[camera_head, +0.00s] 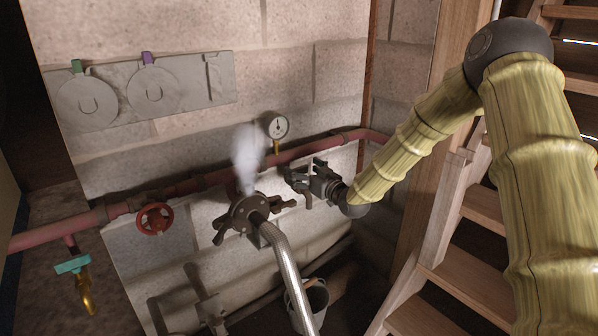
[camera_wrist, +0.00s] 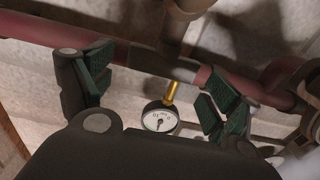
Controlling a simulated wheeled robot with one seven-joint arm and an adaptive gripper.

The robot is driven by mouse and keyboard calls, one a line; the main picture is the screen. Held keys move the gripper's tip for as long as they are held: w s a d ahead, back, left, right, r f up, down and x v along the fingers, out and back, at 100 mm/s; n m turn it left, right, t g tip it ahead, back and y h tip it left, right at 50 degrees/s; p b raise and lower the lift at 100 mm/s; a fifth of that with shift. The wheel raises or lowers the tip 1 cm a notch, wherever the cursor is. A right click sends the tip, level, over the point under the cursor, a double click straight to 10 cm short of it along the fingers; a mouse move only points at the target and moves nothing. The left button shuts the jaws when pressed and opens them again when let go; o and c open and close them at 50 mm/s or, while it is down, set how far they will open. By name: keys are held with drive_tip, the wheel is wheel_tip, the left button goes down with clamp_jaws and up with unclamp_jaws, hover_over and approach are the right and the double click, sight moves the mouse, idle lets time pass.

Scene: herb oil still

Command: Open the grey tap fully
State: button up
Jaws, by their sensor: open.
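My gripper (camera_head: 297,182) is in front of the wall, just below the red pipe and to the right of the steaming dark fitting. In the wrist view my gripper (camera_wrist: 163,88) is open, with its two green-padded fingers apart and nothing held. The round gauge (camera_wrist: 160,118) on its brass stem shows between them, beyond the fingers. No tap is plainly identifiable as the grey one. A grey pipe-like fitting (camera_head: 208,300) low on the wall may be it, but it is dim. My gripper is above and to the right of that fitting, apart from it.
The red pipe (camera_head: 190,186) crosses the wall, with a red handwheel (camera_head: 155,219). A teal-handled brass tap (camera_head: 73,265) hangs at left. The dark fitting (camera_head: 248,213) has wing handles and a silver hose (camera_head: 290,262). A bucket (camera_head: 316,298) stands below; wooden stairs (camera_head: 465,275) are right.

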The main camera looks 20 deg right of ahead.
drive_tip(key=shift+x, duration=1.1)
drive_tip(key=shift+c, duration=0.3)
drive_tip(key=c, duration=1)
drive_tip(key=shift+n+g+y+p, duration=0.35)
drive_tip(key=shift+n+y, duration=0.15)
drive_tip(key=shift+y, duration=0.2)
drive_tip(key=n+g+y+p, duration=0.1)
drive_tip(key=n+y+p, duration=0.1)
drive_tip(key=shift+r+g+y, duration=0.1)
drive_tip(key=shift+g+y, duration=0.15)
drive_tip(key=shift+y, duration=0.15)
drive_tip(key=shift+n+g+y+p, duration=1.1)
drive_tip(key=shift+n+g+y, duration=0.2)
drive_tip(key=shift+g+y, duration=0.15)
drive_tip(key=shift+n+g+y, duration=0.25)
drive_tip(key=shift+n+y, duration=0.05)
drive_tip(key=shift+y, duration=0.05)
